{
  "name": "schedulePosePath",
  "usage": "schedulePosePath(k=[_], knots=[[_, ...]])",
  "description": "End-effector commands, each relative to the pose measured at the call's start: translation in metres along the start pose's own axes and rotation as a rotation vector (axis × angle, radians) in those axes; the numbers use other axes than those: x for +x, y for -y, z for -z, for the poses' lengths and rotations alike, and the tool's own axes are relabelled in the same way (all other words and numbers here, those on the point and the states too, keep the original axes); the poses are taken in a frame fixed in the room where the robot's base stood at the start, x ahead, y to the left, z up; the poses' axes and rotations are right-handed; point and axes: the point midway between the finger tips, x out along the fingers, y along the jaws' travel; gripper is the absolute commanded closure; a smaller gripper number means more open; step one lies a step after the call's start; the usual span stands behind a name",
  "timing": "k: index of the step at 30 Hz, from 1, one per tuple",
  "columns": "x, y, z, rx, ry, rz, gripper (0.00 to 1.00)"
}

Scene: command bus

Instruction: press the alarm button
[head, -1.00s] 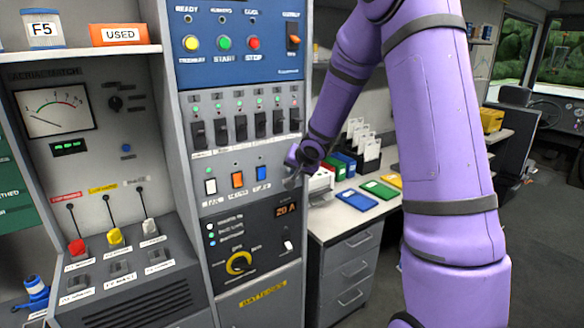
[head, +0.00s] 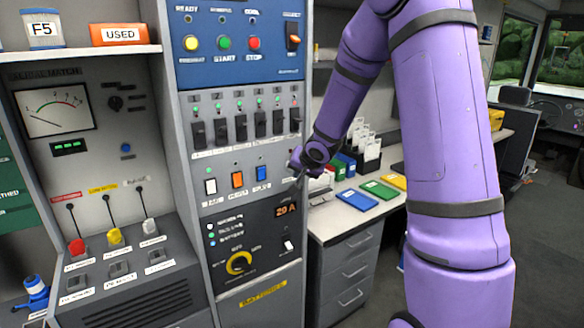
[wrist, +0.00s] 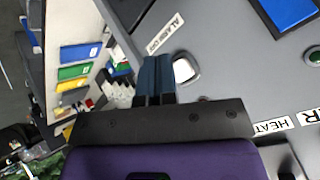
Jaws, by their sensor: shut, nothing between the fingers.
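A white, square-faced button (wrist: 184,68) sits on the grey panel in the wrist view, beside a tilted label (wrist: 165,33) that seems to begin with "ALA"; the rest is hard to read. My gripper (wrist: 155,65) is shut and empty, its dark fingertips just left of the button in that view. I cannot tell whether they touch it. In the head view, my gripper (head: 299,172) is at the right edge of the grey panel (head: 225,160), right of the blue rocker switch. The white button cannot be made out in the head view.
White, orange (head: 237,180) and blue (head: 261,174) rocker switches lie left of my gripper, below a row of black switches (head: 241,128). A desk (head: 325,222) with coloured folders stands to the right. A HEAT label (wrist: 272,126) shows near my gripper.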

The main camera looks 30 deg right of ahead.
Motion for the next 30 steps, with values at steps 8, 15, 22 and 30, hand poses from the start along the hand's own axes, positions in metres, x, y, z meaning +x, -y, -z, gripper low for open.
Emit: schedulePosePath(k=[8,15,22,30], knots=[[-0.017,-0.013,-0.012,0.0,-0.001,-0.001,1.0],[-0.029,-0.021,-0.021,0.001,-0.001,0.0,1.0],[-0.031,-0.023,-0.022,0.0,-0.001,0.0,1.0],[-0.031,-0.023,-0.022,0.0,0.0,0.0,1.0]])
